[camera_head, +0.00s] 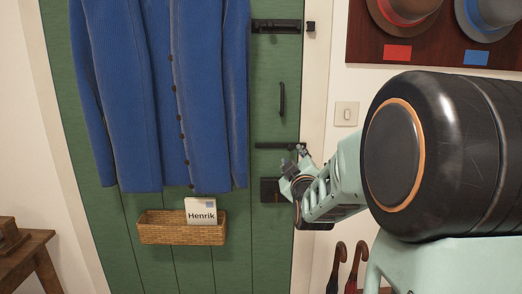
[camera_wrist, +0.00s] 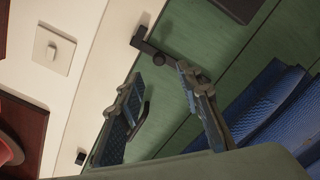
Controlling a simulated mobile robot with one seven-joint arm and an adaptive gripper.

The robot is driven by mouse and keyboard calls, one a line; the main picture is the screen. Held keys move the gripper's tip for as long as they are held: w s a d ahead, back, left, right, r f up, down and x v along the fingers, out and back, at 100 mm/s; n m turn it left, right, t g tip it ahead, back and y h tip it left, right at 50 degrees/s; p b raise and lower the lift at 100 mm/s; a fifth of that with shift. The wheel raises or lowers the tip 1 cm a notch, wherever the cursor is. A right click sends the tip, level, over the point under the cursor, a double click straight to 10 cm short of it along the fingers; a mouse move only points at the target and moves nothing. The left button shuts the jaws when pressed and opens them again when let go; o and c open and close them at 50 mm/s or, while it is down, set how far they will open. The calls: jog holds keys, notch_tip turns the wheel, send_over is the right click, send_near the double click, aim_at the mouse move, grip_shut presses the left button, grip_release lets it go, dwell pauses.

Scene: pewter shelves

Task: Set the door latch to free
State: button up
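The green door (camera_head: 265,230) carries several black fittings. A thin black latch bar (camera_head: 272,145) lies level across the door near its right edge, below the upright handle (camera_head: 282,98). In the wrist view the latch bar (camera_wrist: 172,54) shows with a round knob and a bracket at the door edge. My gripper (camera_head: 294,160) is at the bar's right end, just below it. In the wrist view my gripper (camera_wrist: 168,75) is open and empty, its fingertips close to the knob; contact cannot be told. A dark lock box (camera_head: 268,190) sits below, partly behind my gripper.
A black bolt (camera_head: 277,26) is higher on the door. A blue coat (camera_head: 160,90) hangs on the door above a wicker basket (camera_head: 180,232) with a "Henrik" card (camera_head: 201,211). A light switch (camera_head: 346,114), hat rack (camera_head: 400,52) and umbrellas (camera_head: 335,268) are at right.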

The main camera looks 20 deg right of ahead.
aim_at(291, 148)
jog(key=x, duration=0.6)
jog(key=shift+w+d, duration=0.1)
jog(key=shift+w, duration=0.15)
grip_shut()
